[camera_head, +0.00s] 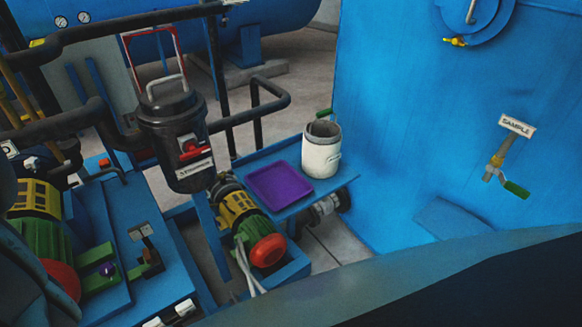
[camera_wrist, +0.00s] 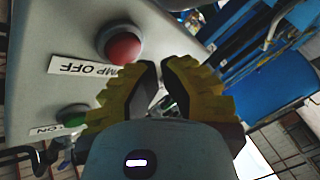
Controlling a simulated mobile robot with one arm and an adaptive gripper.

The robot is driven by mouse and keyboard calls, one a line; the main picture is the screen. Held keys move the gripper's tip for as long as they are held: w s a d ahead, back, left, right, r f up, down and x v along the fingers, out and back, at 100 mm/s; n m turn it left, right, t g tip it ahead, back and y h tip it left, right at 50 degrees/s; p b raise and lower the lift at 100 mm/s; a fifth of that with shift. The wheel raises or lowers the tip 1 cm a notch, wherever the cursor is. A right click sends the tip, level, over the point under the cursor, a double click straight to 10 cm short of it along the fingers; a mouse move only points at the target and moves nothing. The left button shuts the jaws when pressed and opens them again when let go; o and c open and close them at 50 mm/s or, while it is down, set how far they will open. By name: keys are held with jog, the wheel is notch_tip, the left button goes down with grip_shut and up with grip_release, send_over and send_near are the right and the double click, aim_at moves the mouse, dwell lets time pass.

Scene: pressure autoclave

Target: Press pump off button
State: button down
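The pump off button is a red round button (camera_wrist: 122,47) on a grey panel in the wrist view, with a white label (camera_wrist: 85,67) beside it whose visible letters read "MP OFF" upside down. A green button (camera_wrist: 73,115) sits lower left on the same panel, near an "ON" label (camera_wrist: 55,131). My gripper (camera_wrist: 158,68) has ridged yellow fingers with dark pads, drawn together with only a narrow gap at the tips and nothing held. In the picture its tips are just right of and below the red button; I see no contact. The head view does not show the gripper or these buttons clearly.
The head view shows a black canister (camera_head: 172,140), pumps with red ends (camera_head: 268,250), a purple tray (camera_head: 280,186) and a white pot (camera_head: 321,155). A blue wall with a sample valve (camera_head: 496,162) stands right. Dark pipes cross at left.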

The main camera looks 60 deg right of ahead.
jog(key=shift+s, duration=0.1)
jog(key=s+p, duration=0.1)
jog(key=s+a+p, duration=0.1)
jog(key=s, duration=0.1)
jog(key=s+p, duration=0.1)
jog(key=shift+s+a, duration=0.25)
jog(key=shift+a, duration=0.15)
jog(key=shift+d+r, duration=0.1)
dwell(0.6)
